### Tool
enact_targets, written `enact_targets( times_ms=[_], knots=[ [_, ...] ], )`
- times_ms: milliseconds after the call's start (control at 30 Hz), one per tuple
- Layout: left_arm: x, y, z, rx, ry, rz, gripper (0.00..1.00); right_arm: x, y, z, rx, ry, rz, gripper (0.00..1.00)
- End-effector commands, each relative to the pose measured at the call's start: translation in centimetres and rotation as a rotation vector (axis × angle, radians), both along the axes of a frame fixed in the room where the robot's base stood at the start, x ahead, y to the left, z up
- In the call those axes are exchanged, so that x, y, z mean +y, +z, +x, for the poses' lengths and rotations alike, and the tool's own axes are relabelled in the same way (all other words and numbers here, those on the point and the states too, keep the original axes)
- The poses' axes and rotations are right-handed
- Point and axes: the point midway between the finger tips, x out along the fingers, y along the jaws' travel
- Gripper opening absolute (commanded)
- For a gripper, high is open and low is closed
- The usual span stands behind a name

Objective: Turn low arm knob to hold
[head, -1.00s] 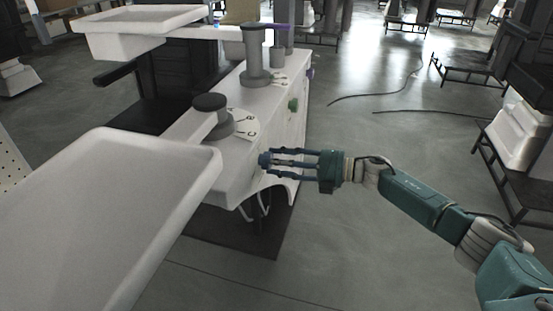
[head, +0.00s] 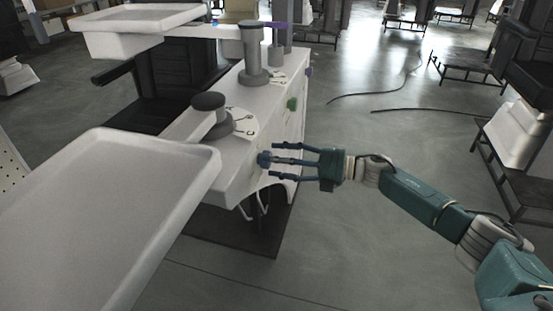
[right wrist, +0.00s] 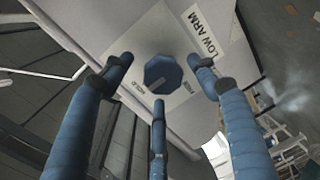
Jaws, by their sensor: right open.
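The low arm knob (right wrist: 163,74) is a blue, many-sided knob on a pale plate in the right wrist view. The plate carries a LOW ARM label (right wrist: 204,34), with HOLD to the lower left of the knob and FREE to its lower right. A grey mark on the knob's face lies toward its lower edge. In the head view the blue knob (head: 264,158) is on the side of the white unit. My right gripper (head: 278,161) is open, its three fingers spread around the knob without visibly closing on it. My left gripper is not in view.
The white unit (head: 228,172) has a grey dial (head: 217,122) and a grey column (head: 254,62) on top. A large white tray (head: 120,215) fills the lower left. Floor to the right is clear near the arm.

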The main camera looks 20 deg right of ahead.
Motion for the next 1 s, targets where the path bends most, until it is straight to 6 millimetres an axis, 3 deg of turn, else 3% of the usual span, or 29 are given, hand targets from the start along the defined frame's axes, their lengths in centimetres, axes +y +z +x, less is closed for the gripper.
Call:
enact_targets(
  times_ms=[500, 700, 1000],
  knots=[
    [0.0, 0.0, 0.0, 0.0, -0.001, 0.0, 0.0, -8.2, 0.8, -5.3, 0.001, -0.006, -0.002, 0.6],
    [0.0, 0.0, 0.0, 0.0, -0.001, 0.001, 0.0, -9.6, 1.0, -6.2, -0.001, -0.005, -0.001, 0.6],
    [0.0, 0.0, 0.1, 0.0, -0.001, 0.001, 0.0, -9.8, 1.0, -6.3, -0.001, -0.004, 0.001, 0.6]
  ],
)
